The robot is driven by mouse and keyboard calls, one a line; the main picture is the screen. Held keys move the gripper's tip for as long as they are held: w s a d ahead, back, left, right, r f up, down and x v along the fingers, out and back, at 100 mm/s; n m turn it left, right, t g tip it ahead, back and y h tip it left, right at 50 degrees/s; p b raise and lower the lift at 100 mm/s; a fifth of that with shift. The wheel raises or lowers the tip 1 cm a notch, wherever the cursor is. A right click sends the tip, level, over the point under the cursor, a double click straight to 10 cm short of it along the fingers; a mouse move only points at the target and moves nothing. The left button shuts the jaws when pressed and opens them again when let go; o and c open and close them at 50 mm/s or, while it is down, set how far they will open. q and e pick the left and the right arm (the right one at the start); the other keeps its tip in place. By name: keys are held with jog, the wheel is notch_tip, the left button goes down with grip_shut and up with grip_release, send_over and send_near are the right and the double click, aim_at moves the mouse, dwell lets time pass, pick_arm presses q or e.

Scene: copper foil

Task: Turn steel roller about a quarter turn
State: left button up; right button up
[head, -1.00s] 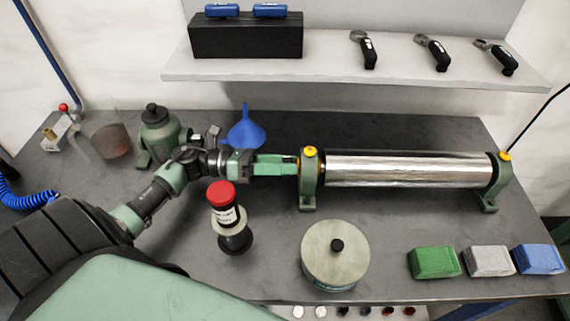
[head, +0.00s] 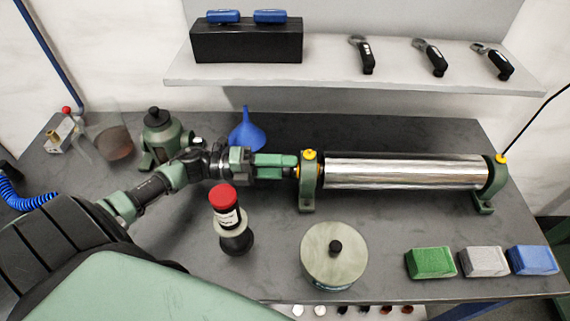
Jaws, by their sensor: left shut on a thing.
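The steel roller (head: 405,172) is a long shiny cylinder lying level between two green bearing stands, the left one (head: 308,185) and the right one (head: 494,182), each with a yellow cap. My left gripper (head: 287,166) reaches in from the left. It is shut at the roller's left end, just left of the left stand. The fingers and stand hide most of the gripped end; a bit of orange shows there. My right gripper is not in view.
A red-capped bottle (head: 228,208) stands close below my left wrist. A blue funnel (head: 246,134) stands behind it. A round lidded pot (head: 334,253) and green, grey and blue blocks (head: 432,263) sit at the front. A shelf (head: 330,75) runs along the back.

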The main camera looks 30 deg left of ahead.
pick_arm(q)
jog(key=shift+n, duration=0.6)
jog(key=o, duration=1.3)
